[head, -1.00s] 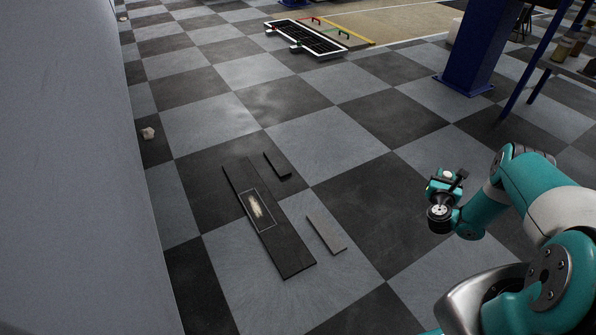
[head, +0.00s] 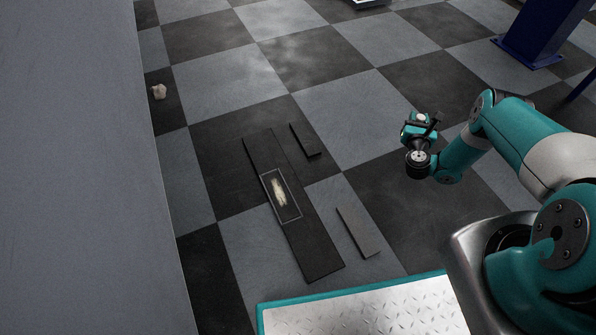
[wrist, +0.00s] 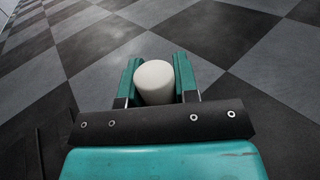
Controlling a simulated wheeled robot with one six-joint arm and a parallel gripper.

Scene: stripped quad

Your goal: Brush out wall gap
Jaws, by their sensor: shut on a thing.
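A long dark board (head: 308,241) lies flat on the tiled floor in the head view. A thin pale outline (head: 291,216) frames a rectangle on it, with a cream-coloured smear (head: 280,191) inside. My gripper (head: 420,128) is to the right of the board and apart from it. In the wrist view my gripper (wrist: 156,80) is shut on a pale round-ended cylinder (wrist: 154,84), between its teal fingers. The cylinder's lower part is hidden, so I cannot tell what it belongs to. No gap shows in the grey wall (head: 80,170).
A short dark bar (head: 305,140) and a greyer bar (head: 357,231) lie beside the board. A small beige lump (head: 159,91) lies near the wall's foot. A blue post (head: 545,30) stands at the upper right. The floor beyond the board is largely clear.

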